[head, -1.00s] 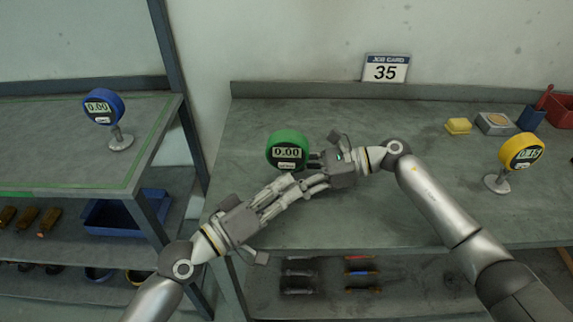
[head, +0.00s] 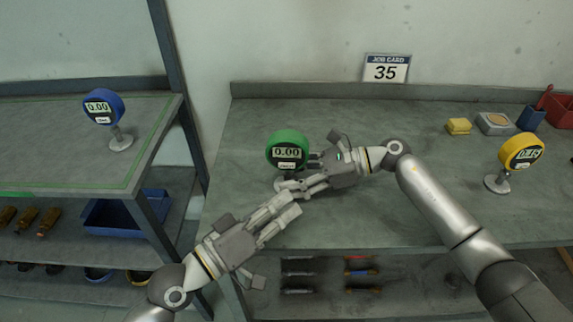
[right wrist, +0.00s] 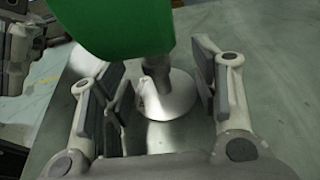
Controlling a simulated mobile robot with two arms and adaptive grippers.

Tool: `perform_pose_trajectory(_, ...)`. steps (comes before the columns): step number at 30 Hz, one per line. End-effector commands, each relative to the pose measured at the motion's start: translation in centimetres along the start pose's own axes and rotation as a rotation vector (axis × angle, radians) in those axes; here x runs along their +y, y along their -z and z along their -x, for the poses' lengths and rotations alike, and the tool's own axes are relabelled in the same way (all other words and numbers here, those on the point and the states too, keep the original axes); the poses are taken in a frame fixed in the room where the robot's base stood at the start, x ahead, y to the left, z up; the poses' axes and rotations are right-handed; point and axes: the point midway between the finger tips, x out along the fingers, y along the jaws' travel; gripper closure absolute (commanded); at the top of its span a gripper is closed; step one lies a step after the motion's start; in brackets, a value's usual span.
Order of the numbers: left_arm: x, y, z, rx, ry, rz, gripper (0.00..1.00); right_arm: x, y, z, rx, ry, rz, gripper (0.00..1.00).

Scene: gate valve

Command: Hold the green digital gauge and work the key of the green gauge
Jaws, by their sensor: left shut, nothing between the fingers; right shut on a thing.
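The green gauge (head: 288,147) stands upright at the left of the bench in the head view. Its display (head: 286,152) reads 0.00, with a small light key strip (head: 287,165) below. My right gripper (head: 302,182) reaches it from the right and is shut on the gauge below its round head. In the right wrist view the gauge's green body (right wrist: 110,25) and stem show between the fingers, above its round metal foot (right wrist: 170,95). My left gripper (head: 290,204) is shut and empty, below and in front of the gauge, apart from the key.
A yellow gauge (head: 521,152) stands at the right of the bench (head: 400,215), near a yellow block (head: 458,126) and a red bin (head: 558,108). A blue gauge (head: 103,107) stands on the left bench. A job card (head: 386,68) reads 35. The bench middle behind my right arm is clear.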

Motion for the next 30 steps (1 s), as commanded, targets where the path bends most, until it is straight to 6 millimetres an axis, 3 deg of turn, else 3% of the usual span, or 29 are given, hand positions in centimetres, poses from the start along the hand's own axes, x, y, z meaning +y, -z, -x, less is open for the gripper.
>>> perform_pose_trajectory(4,0.0,0.0,0.0,0.0,0.0,0.0,1.0,0.0,0.0,0.0,0.0,0.0,0.0,0.58)
perform_pose_trajectory(5,0.0,0.0,0.0,0.0,0.0,0.0,1.0,0.0,0.0,0.0,0.0,0.0,0.0,0.4)
perform_pose_trajectory(10,0.0,0.0,0.0,0.0,0.0,0.0,1.0,0.0,0.0,0.0,0.0,0.0,0.0,0.19)
perform_pose_trajectory(22,0.0,0.0,0.0,0.0,0.0,0.0,1.0,0.0,0.0,0.5,0.0,0.001,0.0,0.19)
perform_pose_trajectory(26,0.0,0.0,0.0,0.0,0.0,0.0,1.0,-0.1,0.1,2.2,0.003,0.004,0.0,0.19)
perform_pose_trajectory(30,0.0,0.0,0.0,0.0,0.0,0.0,1.0,-0.1,0.1,5.2,0.003,0.004,-0.001,0.19)
